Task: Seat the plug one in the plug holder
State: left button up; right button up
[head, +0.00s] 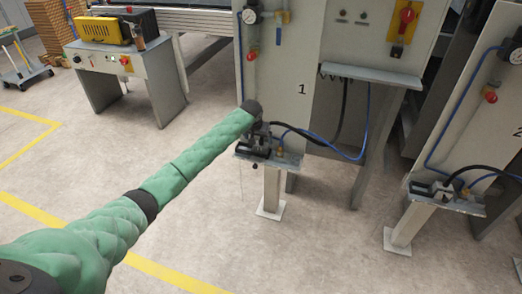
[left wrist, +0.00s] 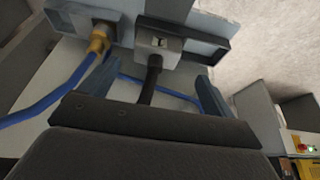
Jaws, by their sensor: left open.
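My left gripper (head: 257,140) is over the small shelf (head: 288,160) in front of cabinet 1, and its arm covers part of the view there. In the left wrist view the left gripper (left wrist: 160,88) is open, with its two fingers on either side of a black cable. Plug one (left wrist: 160,44), a grey block marked 1, is just beyond the fingertips with the cable leading from it towards me. It lies at the plug holder (left wrist: 208,47), a dark grey frame on the shelf. I cannot tell how deep it sits. My right gripper is not in view.
A brass fitting (left wrist: 98,42) with a blue hose (left wrist: 60,92) is left of the plug. Cabinet 1 (head: 281,60) stands behind the shelf. A second shelf (head: 462,205) with a similar plug is at the right. The floor (head: 310,240) in front is clear.

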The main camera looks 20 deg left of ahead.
aim_at(261, 144)
pick_arm(q)
jog(key=shift+x, duration=0.85)
jog(key=x, duration=0.4)
jog(key=shift+w+d+p, duration=0.1)
jog(key=shift+d+p, duration=0.2)
jog(key=shift+w+f, duration=0.25)
jog(key=shift+f, duration=0.35)
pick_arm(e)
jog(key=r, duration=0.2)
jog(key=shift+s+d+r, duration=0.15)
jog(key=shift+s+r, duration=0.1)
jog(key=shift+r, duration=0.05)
pick_arm(q)
jog(key=shift+c, duration=0.2)
jog(key=shift+r, duration=0.1)
jog(key=c, duration=1.2)
